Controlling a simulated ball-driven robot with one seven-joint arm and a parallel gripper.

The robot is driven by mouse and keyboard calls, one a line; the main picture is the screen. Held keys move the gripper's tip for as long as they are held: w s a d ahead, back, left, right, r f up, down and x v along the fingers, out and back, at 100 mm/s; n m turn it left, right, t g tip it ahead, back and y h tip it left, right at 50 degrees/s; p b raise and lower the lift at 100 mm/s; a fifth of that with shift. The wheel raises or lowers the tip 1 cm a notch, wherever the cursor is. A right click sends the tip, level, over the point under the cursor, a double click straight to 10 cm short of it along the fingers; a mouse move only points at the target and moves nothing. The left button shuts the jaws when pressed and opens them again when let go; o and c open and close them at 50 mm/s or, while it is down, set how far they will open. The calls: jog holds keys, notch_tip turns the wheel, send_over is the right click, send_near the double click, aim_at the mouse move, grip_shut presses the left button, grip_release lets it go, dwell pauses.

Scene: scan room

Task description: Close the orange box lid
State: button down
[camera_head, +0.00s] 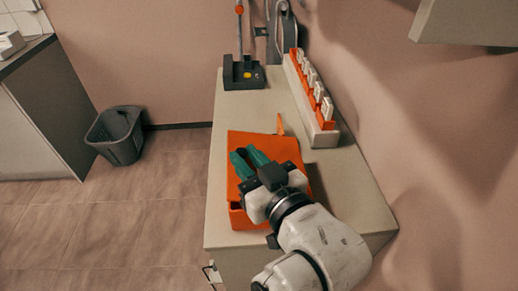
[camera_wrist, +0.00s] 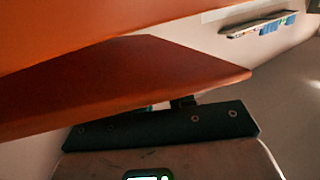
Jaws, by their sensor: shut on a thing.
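The orange box (camera_head: 238,217) stands on the counter's near part. Its flat orange lid (camera_head: 245,139) lies over the top, and a dark gap shows along the near left side between lid and box wall. My gripper (camera_head: 242,153), with teal fingers, is over the lid, coming from the near right. It is shut on the lid, though the grip itself is hard to see. In the wrist view, a broad orange panel (camera_wrist: 130,80) fills the middle, with another orange surface (camera_wrist: 90,28) above it; the fingers are mostly hidden there.
The counter (camera_head: 240,112) is clear behind the box. A white and orange rack (camera_head: 310,95) runs along the wall. A dark holder (camera_head: 243,73) stands at the counter's back. A grey bin (camera_head: 117,137) is on the floor at left. A shelf overhangs top right.

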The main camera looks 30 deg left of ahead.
jog(key=shift+s+a+f+n+h, duration=0.15)
jog(key=shift+a+f+n+h, duration=0.1)
jog(key=shift+f+n, duration=0.4)
jog(key=shift+s+a+f+n+h, duration=0.1)
jog(key=shift+f+n+h, duration=0.15)
jog(key=shift+f+n, duration=0.4)
jog(key=shift+f, duration=0.3)
jog(key=c, duration=1)
grip_release()
jog(key=shift+o, duration=0.2)
jog(key=shift+a, duration=0.1)
jog(key=shift+s, duration=0.1)
jog(key=b+v, duration=0.1)
jog(key=v, duration=0.9)
jog(key=shift+d+r, duration=0.3)
jog(key=shift+d, duration=0.1)
jog(key=shift+s, duration=0.1)
